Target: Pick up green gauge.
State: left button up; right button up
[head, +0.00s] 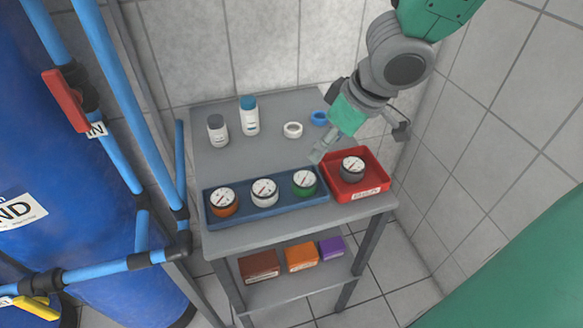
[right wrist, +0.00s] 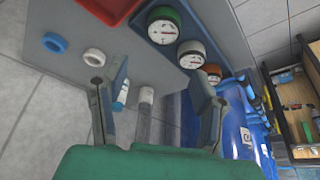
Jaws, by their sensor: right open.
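The green gauge (head: 304,182), with a white dial face, sits at the right end of a blue tray (head: 266,216) on the grey table. A white gauge (head: 264,191) and an orange gauge (head: 223,200) stand to its left in the tray. My right gripper (head: 360,142) is open and empty, above and behind the green gauge, over the back right of the table. In the right wrist view the green gauge (right wrist: 163,26) lies beyond the spread fingers (right wrist: 158,88), near the top. My left gripper is not in view.
A red tray (head: 371,193) with a dark gauge (head: 352,168) stands right of the blue tray. Two bottles (head: 249,115), a white ring (head: 292,130) and a blue ring (head: 319,118) are at the back. Boxes lie on the lower shelf. A tiled wall closes the right side.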

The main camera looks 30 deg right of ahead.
jog(key=b, duration=0.3)
send_near(302, 177)
jog(key=f, duration=0.1)
jog(key=x, duration=0.2)
jog(key=b+x, duration=0.1)
jog(key=x, duration=0.1)
jog(key=shift+w+a+b, duration=0.1)
jog(key=shift+w+b, duration=0.15)
jog(key=shift+b, duration=0.05)
jog(key=shift+w+a+f, duration=0.15)
jog(key=shift+f, duration=0.05)
jog(key=shift+f+b, duration=0.35)
jog(key=shift+b, duration=0.05)
jog(key=f+b, duration=0.1)
jog(key=f, duration=0.1)
jog(key=w+f+b, duration=0.1)
jog(key=f, duration=0.1)
jog(key=shift+d, duration=0.25)
jog(key=shift+w+f+b, duration=0.15)
jog(key=shift+f+b, duration=0.05)
jog(key=shift+b, duration=0.1)
jog(key=shift+a+r, duration=0.15)
jog(key=shift+a, duration=0.25)
jog(key=shift+a+r, duration=0.1)
jog(key=shift+a, duration=0.05)
jog(key=c, duration=0.7)
